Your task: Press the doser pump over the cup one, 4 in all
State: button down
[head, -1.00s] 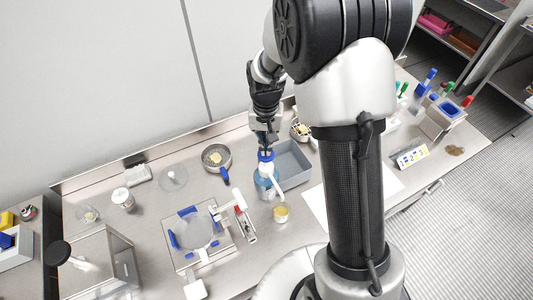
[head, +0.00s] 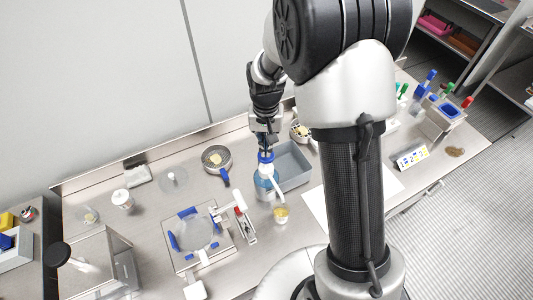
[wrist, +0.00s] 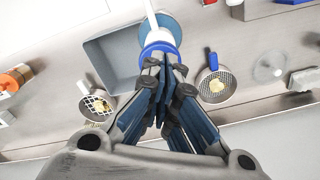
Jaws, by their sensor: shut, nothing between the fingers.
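The doser pump is a light blue bottle (head: 262,186) with a blue collar and a white head and spout, standing upright on the bench. Its white spout (head: 276,190) reaches down toward a small cup (head: 281,214) with yellowish contents in front of it. My gripper (head: 266,150) is shut and empty, pointing down right above the pump top, at or very near contact. In the wrist view the shut fingertips (wrist: 163,62) overlap the blue pump collar (wrist: 158,50), so I cannot tell whether they touch. The white spout (wrist: 151,14) runs away from them.
A grey bin (head: 296,162) stands right beside the pump. A strainer pan (head: 217,158) with a blue handle lies left. A clamp-like stand (head: 243,220) and a blue-edged tray (head: 196,232) stand front left. A white sheet (head: 316,207) lies to the right.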

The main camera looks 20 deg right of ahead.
jog(key=shift+f+b, duration=1.65)
jog(key=shift+f, duration=0.6)
jog(key=shift+r, duration=0.1)
jog(key=shift+r+p, duration=1.55)
jog(key=shift+r, duration=0.6)
jog(key=shift+f+b, duration=1.65)
jog(key=shift+f, duration=0.65)
jog(key=shift+r, duration=0.1)
jog(key=shift+r+p, duration=1.6)
jog(key=shift+r, duration=0.6)
jog(key=shift+f, duration=0.15)
